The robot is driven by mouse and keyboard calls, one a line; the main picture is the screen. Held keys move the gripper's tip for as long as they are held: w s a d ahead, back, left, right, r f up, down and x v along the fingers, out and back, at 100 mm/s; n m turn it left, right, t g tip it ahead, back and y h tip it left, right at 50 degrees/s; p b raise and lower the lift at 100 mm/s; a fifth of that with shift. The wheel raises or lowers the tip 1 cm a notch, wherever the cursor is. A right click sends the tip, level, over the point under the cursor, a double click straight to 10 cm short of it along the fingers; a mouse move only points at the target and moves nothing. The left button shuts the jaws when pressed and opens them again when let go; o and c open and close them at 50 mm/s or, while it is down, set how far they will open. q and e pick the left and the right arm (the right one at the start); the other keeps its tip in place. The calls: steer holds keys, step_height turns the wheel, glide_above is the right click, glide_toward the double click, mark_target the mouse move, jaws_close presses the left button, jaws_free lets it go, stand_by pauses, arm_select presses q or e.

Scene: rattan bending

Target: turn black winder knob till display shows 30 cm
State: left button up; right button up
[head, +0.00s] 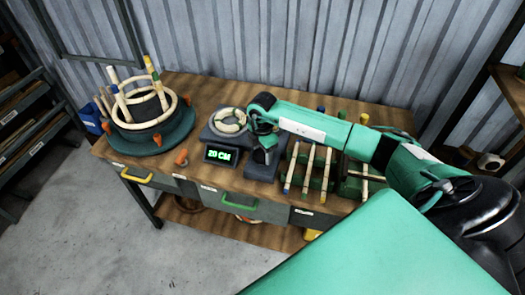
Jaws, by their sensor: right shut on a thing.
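The winder (213,131) is a dark grey machine on the workbench with a pale coil of rattan on its top. Its display (219,155) faces me and shows green text that reads about 20 CM. My right gripper (266,154) points down at the right side of the winder, over a dark grey block. It is shut there on the black knob, which is mostly hidden by the gripper. My left gripper is not in view.
A round green bending jig (152,142) with upright pegs and rattan rings stands at the left. A green rack with rattan sticks (309,168) sits close to the right of my gripper. The workbench (198,91) is clear behind the winder.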

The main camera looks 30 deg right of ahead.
mark_target(262, 154)
steer(key=shift+r, duration=0.1)
stand_by(0.4)
steer(key=o, duration=1)
step_height(262, 154, up, 14)
steer(key=b, duration=0.3)
